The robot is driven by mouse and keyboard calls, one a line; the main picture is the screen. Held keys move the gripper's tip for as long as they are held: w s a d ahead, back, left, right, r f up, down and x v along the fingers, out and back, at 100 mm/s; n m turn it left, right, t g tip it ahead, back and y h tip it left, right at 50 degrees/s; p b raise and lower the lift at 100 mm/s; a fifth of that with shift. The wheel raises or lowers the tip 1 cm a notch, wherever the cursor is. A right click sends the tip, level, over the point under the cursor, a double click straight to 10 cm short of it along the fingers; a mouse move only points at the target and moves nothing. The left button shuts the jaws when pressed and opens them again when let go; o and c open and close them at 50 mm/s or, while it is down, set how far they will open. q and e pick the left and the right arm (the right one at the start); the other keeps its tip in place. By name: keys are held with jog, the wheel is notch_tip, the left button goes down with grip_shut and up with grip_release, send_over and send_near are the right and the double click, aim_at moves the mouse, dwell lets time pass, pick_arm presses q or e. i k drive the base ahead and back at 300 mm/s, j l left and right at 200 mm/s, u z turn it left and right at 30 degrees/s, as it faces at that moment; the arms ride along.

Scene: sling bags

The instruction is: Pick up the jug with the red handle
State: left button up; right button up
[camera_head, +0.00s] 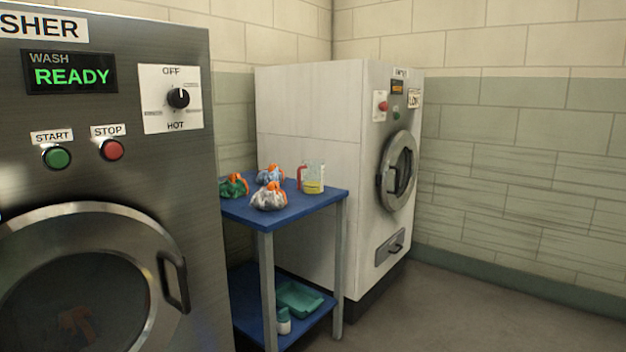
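The jug (314,178) is clear, with yellow liquid in its lower part and a red handle (300,177) on its left side. It stands upright on the blue top of a small table (285,213), near the back right, close to the side of the white machine. Neither of my grippers shows in the head view, so I cannot see whether they are open or shut.
Three tied bags, green (234,187), blue-white (269,175) and white (268,197), sit left of the jug. The steel washer (120,190) blocks the left; the white machine (310,130) stands behind the table. A green tray (299,298) and a bottle (283,322) are on the lower shelf. Floor at right is clear.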

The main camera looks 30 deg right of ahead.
aim_at(313, 170)
jog(key=i+l, duration=0.15)
jog(key=l, duration=0.3)
jog(key=i+l, duration=0.1)
jog(key=l, duration=0.3)
jog(key=i+l+u, duration=0.1)
jog(key=l, duration=0.35)
jog(key=i+l, duration=0.15)
jog(key=l, duration=0.25)
jog(key=i+l, duration=0.1)
jog(key=l, duration=0.35)
